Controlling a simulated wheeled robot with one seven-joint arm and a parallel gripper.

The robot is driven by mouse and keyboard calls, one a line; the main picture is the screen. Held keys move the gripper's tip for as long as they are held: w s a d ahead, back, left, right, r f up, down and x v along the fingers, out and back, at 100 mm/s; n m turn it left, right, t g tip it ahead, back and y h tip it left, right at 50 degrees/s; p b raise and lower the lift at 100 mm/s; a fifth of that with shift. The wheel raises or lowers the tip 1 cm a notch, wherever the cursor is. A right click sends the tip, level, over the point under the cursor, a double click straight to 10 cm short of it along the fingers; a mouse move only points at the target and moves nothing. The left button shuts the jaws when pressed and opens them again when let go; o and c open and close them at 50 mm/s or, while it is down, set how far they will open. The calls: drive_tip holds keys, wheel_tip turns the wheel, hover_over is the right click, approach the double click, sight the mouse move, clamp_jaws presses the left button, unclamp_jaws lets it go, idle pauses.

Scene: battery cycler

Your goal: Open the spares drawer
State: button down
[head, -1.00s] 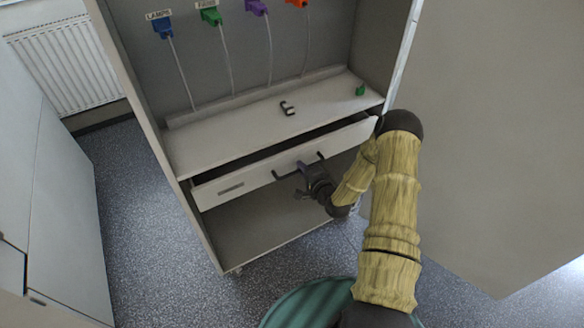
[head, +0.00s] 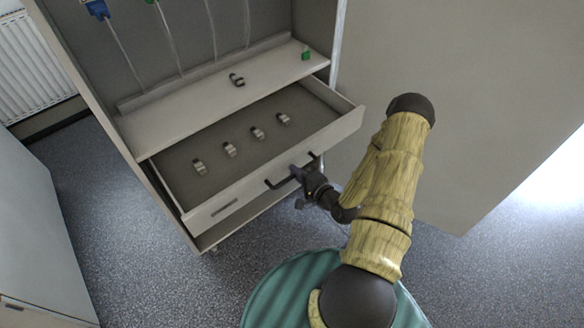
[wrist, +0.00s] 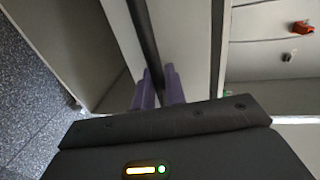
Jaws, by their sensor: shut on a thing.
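The spares drawer (head: 232,205) is pulled out of the cabinet, with its inside showing in the head view. Several small metal clips lie on its floor, one of them a clip (head: 199,167) at the left. A dark bar handle (head: 272,183) crosses the drawer front. In the wrist view the two purple fingers (wrist: 158,88) stand on both sides of the dark handle bar (wrist: 147,40).
The shelf (head: 190,105) above the drawer holds a dark hook-shaped piece (head: 237,79) and a green piece (head: 305,53). Coloured plugs with cables, such as a blue plug (head: 97,9), hang on the back panel. A large pale panel (head: 440,100) stands at the right.

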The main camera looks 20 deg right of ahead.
drive_tip(key=shift+d, duration=0.1)
drive_tip(key=c, duration=1.6)
unclamp_jaws()
drive_tip(key=shift+o, duration=0.2)
drive_tip(key=shift+s, duration=0.1)
drive_tip(key=b+v, duration=0.1)
drive_tip(key=v, duration=1.6)
drive_tip(key=shift+s, duration=0.2)
